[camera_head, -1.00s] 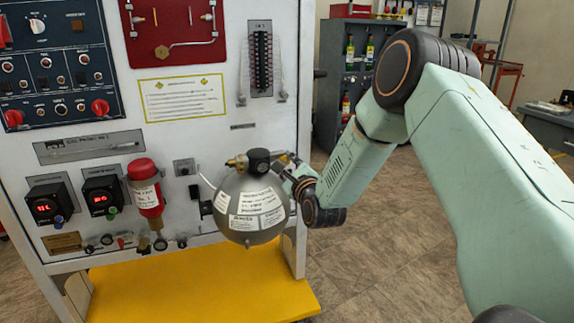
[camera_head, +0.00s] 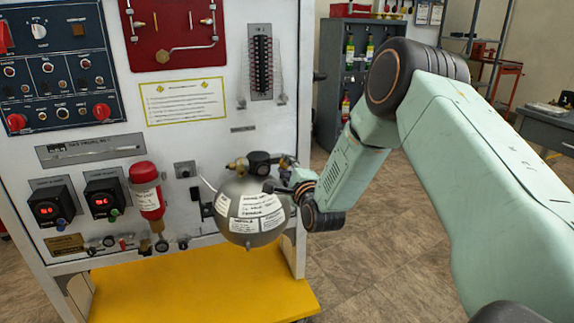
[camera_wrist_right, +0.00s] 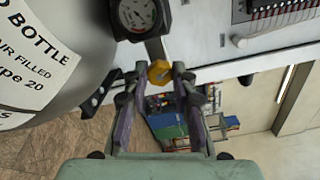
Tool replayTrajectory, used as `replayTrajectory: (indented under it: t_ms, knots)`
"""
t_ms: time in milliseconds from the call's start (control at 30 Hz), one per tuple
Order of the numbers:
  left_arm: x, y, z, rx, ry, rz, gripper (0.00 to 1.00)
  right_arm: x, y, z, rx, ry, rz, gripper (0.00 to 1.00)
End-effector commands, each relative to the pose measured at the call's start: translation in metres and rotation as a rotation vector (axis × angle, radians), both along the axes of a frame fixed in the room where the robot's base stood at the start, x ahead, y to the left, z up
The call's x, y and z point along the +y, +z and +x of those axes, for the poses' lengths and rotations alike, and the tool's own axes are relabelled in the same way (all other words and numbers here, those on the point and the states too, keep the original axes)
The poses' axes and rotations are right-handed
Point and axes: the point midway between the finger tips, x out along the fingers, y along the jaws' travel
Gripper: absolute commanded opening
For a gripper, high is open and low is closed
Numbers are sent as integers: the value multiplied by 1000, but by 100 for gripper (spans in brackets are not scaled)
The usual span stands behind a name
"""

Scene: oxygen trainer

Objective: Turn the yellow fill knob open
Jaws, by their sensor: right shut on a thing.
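The yellow fill knob (camera_wrist_right: 159,72) shows in the right wrist view, between the fingertips of my right gripper (camera_wrist_right: 156,76). The gripper is shut on it. In the head view my right gripper (camera_head: 283,188) is at the right side of the round grey bottle (camera_head: 253,238); I cannot make out the knob there. The bottle, with white labels, also fills the left of the wrist view (camera_wrist_right: 75,85). A round gauge (camera_wrist_right: 137,13) sits just beyond the knob. My left gripper is not in view.
The white trainer panel (camera_head: 215,140) stands behind the bottle, with a yellow shelf (camera_head: 200,292) below. A red cylinder (camera_head: 147,190) hangs left of the bottle. A grey cabinet (camera_head: 340,75) stands at the back. Floor to the right is open.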

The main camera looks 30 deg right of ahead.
Motion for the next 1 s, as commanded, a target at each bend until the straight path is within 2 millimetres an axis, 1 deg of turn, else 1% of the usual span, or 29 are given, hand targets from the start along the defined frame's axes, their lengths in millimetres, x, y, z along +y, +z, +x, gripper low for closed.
replayTrajectory:
  t_ms: [33,1000]
  knots:
    - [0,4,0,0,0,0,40,1,1,0,11,2,-43,0]
    - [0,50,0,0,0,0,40,1,1,0,225,2,-939,0]
